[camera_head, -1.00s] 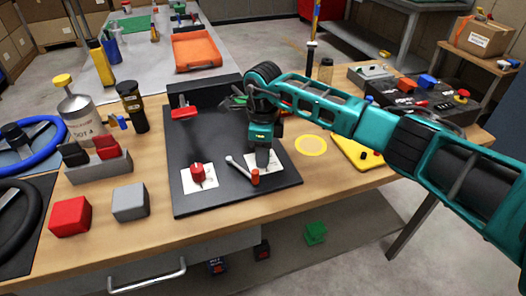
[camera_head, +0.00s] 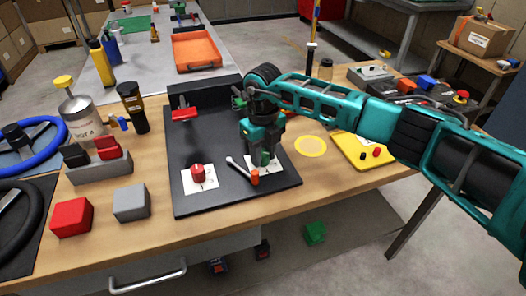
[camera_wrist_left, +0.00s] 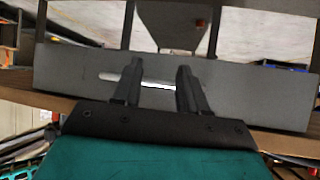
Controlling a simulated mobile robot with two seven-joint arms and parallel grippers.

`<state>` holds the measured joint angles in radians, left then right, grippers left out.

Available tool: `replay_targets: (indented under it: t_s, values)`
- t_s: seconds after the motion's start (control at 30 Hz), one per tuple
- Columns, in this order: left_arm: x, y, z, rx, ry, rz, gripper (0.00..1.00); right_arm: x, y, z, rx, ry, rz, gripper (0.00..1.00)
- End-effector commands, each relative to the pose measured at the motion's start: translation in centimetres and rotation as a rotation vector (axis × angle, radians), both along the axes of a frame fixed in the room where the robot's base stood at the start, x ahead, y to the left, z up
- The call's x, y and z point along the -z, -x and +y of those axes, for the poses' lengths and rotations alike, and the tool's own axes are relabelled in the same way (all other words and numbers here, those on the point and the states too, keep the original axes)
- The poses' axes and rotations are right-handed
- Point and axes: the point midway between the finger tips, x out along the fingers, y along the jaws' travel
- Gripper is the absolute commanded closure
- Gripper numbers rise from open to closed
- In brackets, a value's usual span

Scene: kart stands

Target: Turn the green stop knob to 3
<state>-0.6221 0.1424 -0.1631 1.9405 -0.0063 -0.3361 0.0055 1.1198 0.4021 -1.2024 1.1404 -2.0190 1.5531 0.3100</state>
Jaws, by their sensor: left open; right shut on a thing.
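The green stop knob (camera_head: 265,157) stands on a white dial card (camera_head: 281,170) at the right of the black panel (camera_head: 228,187). My right gripper (camera_head: 263,158) points down and is shut on the green knob, which is mostly hidden between the fingers. The numbers on the card are too small or covered to read. A red knob (camera_head: 198,173) sits on another white card (camera_head: 210,185) to the left. My left gripper (camera_wrist_left: 160,70) shows in the left wrist view, open and empty, in front of a grey drawer front (camera_wrist_left: 70,75).
A red toggle (camera_head: 184,113) is at the panel's back left. A yellow tray (camera_head: 362,152) lies to the right. Red (camera_head: 71,217) and grey (camera_head: 131,203) blocks sit at the front left.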

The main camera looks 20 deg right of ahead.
Motion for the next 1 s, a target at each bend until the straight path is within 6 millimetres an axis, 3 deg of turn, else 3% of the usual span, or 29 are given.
replay_targets:
  t_s: [0.67,0.7,0.93,1.0]
  values:
    - [0.03,0.21,0.03,-0.001,0.0,0.005,0.57,0.01,0.03,-0.09,0.061,0.003,0.002,0.97]
    - [0.04,0.23,0.02,-0.001,0.0,0.005,0.57,0.01,0.03,-0.09,0.061,0.003,0.002,0.64]
    - [0.06,0.27,0.03,-0.001,0.0,0.006,0.57,0.01,0.01,-0.05,0.06,0.001,0.001,0.42]
    - [0.06,0.26,0.03,-0.001,0.0,0.006,0.57,0.01,0.02,-0.04,0.06,0.001,0.001,0.41]
